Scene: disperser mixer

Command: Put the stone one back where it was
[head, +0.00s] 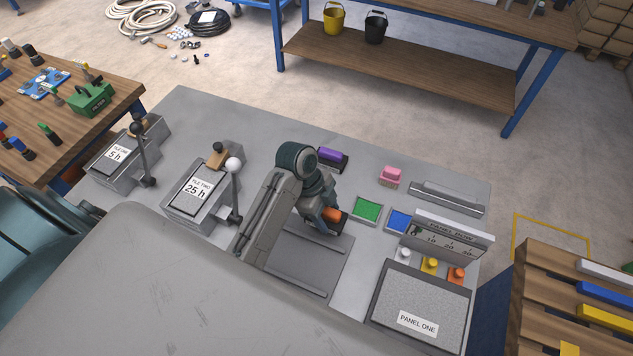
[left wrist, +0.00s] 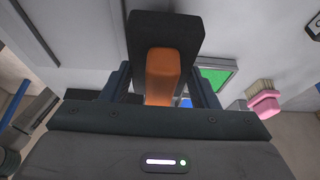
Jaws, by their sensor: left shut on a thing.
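My left gripper (head: 327,206) is shut on the orange handle of a dark block (head: 340,222). In the left wrist view the fingers (left wrist: 160,78) sit either side of the orange handle, with the dark block (left wrist: 140,35) beyond it. The held block is over or near the far edge of a grey flat plate (head: 302,262); I cannot tell if it touches anything. A similar dark block with a purple handle (head: 330,158) lies farther back. A pink brush (head: 390,177) stands to its right and also shows in the left wrist view (left wrist: 264,100).
A green pad (head: 367,208) and a blue pad (head: 399,221) lie right of the gripper. A speckled panel labelled PANEL ONE (head: 420,295) is at front right, with white, yellow and orange knobs behind it. Two lever boxes (head: 200,190) stand at left.

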